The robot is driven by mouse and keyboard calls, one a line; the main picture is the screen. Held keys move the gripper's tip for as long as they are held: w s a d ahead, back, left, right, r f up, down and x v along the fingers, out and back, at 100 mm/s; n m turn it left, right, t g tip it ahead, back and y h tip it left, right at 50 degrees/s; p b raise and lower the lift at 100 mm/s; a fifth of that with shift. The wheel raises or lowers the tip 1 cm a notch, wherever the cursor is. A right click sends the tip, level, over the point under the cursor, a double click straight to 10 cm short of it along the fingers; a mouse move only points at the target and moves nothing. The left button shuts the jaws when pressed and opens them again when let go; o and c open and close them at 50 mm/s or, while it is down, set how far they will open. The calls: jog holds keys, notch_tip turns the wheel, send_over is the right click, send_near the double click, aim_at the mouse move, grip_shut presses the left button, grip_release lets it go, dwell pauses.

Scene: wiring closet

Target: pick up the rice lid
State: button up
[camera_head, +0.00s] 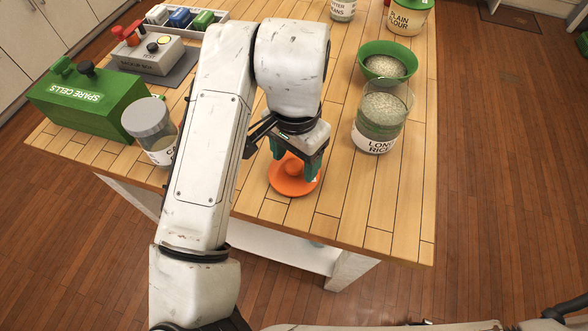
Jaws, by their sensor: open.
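An orange lid with a round knob (285,184) lies flat on the wooden table near its front edge; I take it for the rice lid. My gripper (296,172) is open and points down over the lid, its green-tipped fingers on either side of the knob. I cannot tell whether the fingers touch it. Part of the lid's far side is hidden by the gripper. A clear jar labelled "LONG RICE" (375,142) stands without a lid to the right of the gripper, with pale grains inside.
A green bowl of grains (388,62) stands behind the rice jar. A "PLAIN FLOUR" jar (408,18) is farther back. A grey-lidded jar (151,119) and a green "SPARE CELLS" box (82,98) stand left of my arm. The table's front right (400,215) is clear.

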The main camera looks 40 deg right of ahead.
jog(key=shift+f, duration=0.1)
grip_shut()
dwell(0.6)
